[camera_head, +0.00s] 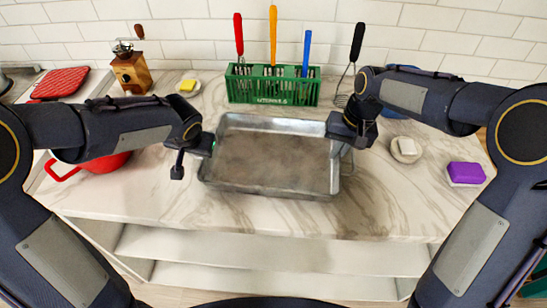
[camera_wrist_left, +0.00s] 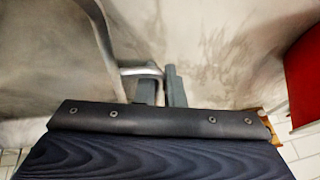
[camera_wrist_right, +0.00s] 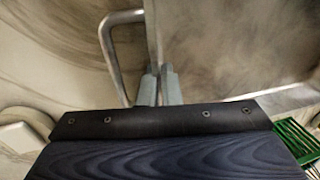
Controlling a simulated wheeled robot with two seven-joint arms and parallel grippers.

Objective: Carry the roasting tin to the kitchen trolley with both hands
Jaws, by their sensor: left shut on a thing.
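The roasting tin (camera_head: 230,190) is a grey metal rectangular pan with loop handles at its short ends. It appears level at the middle of the marble counter; I cannot tell whether it touches the top. My left gripper (camera_head: 192,160) is at its left end, shut on the tin by the handle (camera_wrist_left: 140,71). My right gripper (camera_head: 345,150) is at its right end. Its fingers (camera_wrist_right: 160,84) are close together at the tin's wall beside the right handle (camera_wrist_right: 112,50); their hold is unclear. I cannot make out the kitchen trolley.
A green crate (camera_head: 272,91) with upright coloured-handled utensils stands behind the tin. A red pot (camera_head: 100,165) is at left, near a wooden grinder (camera_head: 132,72). A white dish (camera_head: 406,150) and purple block (camera_head: 466,173) lie at right. The counter's front strip is clear.

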